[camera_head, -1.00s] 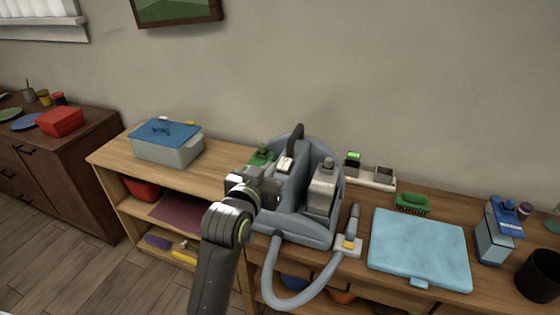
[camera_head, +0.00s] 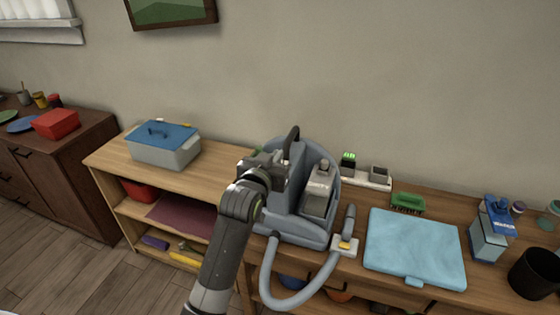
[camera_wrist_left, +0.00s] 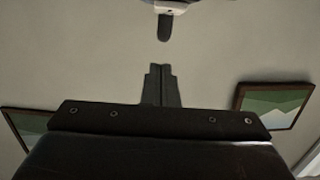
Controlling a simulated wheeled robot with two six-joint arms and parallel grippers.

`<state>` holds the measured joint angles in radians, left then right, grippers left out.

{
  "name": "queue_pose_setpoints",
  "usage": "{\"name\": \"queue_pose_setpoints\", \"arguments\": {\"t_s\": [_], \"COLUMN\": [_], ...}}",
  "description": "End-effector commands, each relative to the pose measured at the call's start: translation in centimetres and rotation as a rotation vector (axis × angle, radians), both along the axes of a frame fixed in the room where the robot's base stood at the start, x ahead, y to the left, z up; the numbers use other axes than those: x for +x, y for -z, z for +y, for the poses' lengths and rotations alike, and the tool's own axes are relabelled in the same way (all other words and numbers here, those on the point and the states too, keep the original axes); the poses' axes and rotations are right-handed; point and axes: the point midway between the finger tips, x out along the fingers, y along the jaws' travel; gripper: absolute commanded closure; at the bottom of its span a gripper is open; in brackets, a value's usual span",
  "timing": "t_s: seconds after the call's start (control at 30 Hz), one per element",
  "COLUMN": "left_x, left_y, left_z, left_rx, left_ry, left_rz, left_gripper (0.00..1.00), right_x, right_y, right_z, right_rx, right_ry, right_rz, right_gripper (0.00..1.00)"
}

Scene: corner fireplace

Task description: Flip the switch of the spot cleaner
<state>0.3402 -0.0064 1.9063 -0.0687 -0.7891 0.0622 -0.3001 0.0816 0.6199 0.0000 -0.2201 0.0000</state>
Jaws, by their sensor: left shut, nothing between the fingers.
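The grey-blue spot cleaner (camera_head: 300,230) stands upright on the wooden shelf top in the head view, with its hose hanging over the front. My left gripper (camera_head: 280,160) is at its upper left side and hides part of it. The switch is hidden behind the gripper in the head view. In the left wrist view my left gripper (camera_wrist_left: 160,72) is shut and empty. A dark lever on a white base (camera_wrist_left: 165,25), seemingly the switch, is just beyond the fingertips with a small gap. My right gripper is not in view.
A grey box with a blue lid (camera_head: 165,145) stands to the left. A light-blue case (camera_head: 415,245), a green brush (camera_head: 407,202), a blue-topped bottle (camera_head: 490,235) and a black cup (camera_head: 535,272) are to the right. The shelf top between grey box and cleaner is mostly clear.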

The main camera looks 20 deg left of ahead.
Motion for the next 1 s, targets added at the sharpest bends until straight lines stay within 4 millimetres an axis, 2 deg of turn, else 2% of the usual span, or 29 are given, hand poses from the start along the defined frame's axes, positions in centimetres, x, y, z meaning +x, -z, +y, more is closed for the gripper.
{"name": "queue_pose_setpoints", "arguments": {"t_s": [0.2, 0.3, 0.53, 1.0], "left_x": [3.1, 3.2, 3.4, 3.5], "left_y": [0.2, 2.1, 4.1, 4.2], "left_z": [-0.1, -0.1, -0.1, -0.1], "left_rx": [0.001, -0.001, 0.0, 0.0], "left_ry": [0.0, -0.001, -0.001, 0.0], "left_rz": [0.001, 0.006, 0.002, 0.007], "left_gripper": [1.0, 1.0, 1.0, 1.0], "right_x": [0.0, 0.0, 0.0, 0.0], "right_y": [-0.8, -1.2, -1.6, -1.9], "right_z": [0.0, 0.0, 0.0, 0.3], "right_rx": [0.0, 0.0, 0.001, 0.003], "right_ry": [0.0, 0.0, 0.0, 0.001], "right_rz": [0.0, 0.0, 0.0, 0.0], "right_gripper": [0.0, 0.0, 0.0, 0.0]}}
